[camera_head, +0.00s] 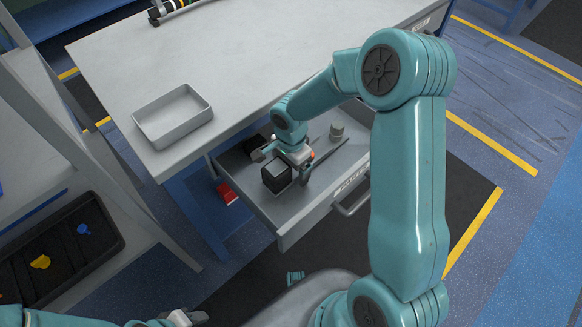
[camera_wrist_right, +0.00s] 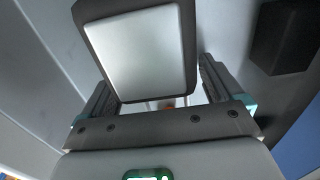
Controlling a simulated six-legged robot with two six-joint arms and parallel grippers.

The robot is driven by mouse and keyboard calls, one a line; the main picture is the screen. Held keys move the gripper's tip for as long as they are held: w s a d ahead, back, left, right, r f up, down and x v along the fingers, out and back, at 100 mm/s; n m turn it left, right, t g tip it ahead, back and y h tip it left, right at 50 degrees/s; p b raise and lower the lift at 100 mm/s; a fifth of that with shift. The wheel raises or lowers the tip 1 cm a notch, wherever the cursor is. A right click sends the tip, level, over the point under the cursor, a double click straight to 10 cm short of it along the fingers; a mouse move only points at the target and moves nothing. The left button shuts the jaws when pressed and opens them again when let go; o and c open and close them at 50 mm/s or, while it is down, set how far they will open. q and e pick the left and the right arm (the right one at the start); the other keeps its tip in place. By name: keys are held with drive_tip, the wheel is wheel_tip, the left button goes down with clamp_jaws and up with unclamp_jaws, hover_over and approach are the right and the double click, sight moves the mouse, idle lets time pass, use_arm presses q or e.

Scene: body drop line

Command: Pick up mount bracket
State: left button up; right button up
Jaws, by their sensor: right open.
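A dark block with a pale grey face (camera_head: 276,180) sits in the open drawer (camera_head: 312,214); it may be the mount bracket, but I cannot tell for certain. My right gripper (camera_head: 282,167) is open and low in the drawer at this block. In the right wrist view the pale-faced block (camera_wrist_right: 145,52) lies between the open fingers of the right gripper (camera_wrist_right: 155,82), with a gap showing at the right finger. My left gripper (camera_head: 185,318) is only partly in view at the bottom edge, away from the drawer.
An empty grey tray (camera_head: 150,137) stands on the table (camera_head: 250,50). A dark crate (camera_head: 108,238) with yellow and blue pieces is at left. A red item (camera_head: 227,193) is below the drawer.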

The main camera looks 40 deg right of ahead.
drive_tip(key=c, duration=1.6)
drive_tip(key=shift+r, duration=0.1)
